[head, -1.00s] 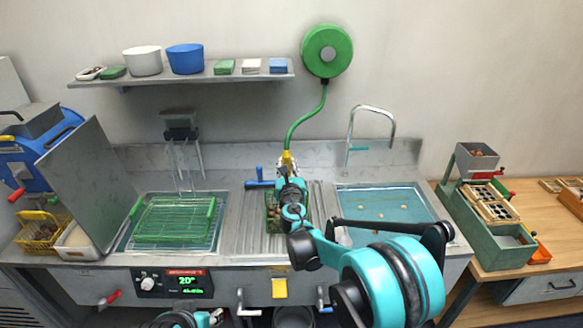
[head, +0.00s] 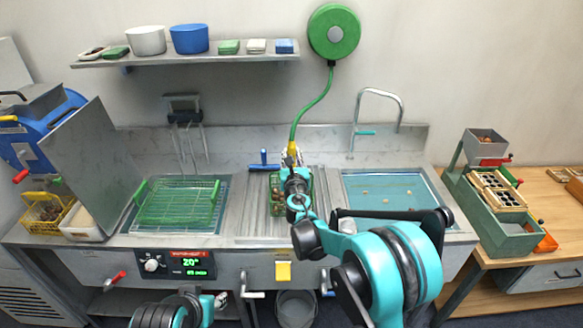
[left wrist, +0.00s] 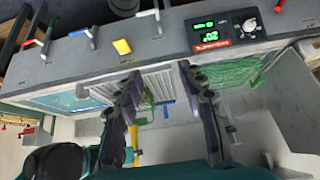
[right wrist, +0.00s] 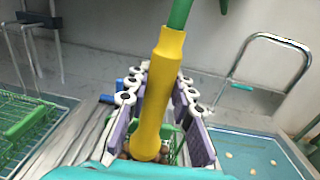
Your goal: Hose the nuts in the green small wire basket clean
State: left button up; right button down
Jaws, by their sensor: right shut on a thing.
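The green small wire basket (head: 277,198) stands on the ribbed steel drainboard between the two basins, with brown nuts (head: 277,209) in it. My right gripper (head: 293,160) is above the basket, shut on the yellow nozzle (right wrist: 158,95) of the green hose (head: 318,105). In the right wrist view the nozzle runs between the purple finger pads, its lower end in front of the basket and nuts. Whether water flows cannot be seen. My left gripper (left wrist: 160,115) is empty and open, low in front of the counter; in the head view only part of its arm shows.
A green wire rack (head: 180,203) lies in the left basin. The right basin (head: 392,197) holds water with a few nuts, under a bent tap (head: 378,92). The green hose reel (head: 334,33) is on the wall. A yellow basket (head: 45,211) stands far left.

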pick_arm(q)
jog(key=shift+w, duration=0.1)
jog(key=c, duration=0.7)
jog(key=shift+w+d+r, duration=0.15)
jog(key=shift+w+r, duration=0.05)
jog(key=shift+w, duration=0.05)
grip_shut()
jog(key=w+d+f+m+g+h, duration=0.15)
jog(key=w+d+m+g, duration=0.35)
jog(key=w+m, duration=0.65)
jog(key=w+d+f+m+g+h, duration=0.1)
jog(key=w+d+f+m, duration=0.2)
jog(key=w+f, duration=0.3)
jog(key=w+d+f+m+g+h, duration=0.1)
jog(key=w+d+f+m, duration=0.2)
jog(key=w+f, duration=0.3)
jog(key=shift+w+d+f, duration=0.25)
jog(key=shift+d+f, duration=0.5)
jog(key=shift+f, duration=0.05)
jog(key=shift+m, duration=0.25)
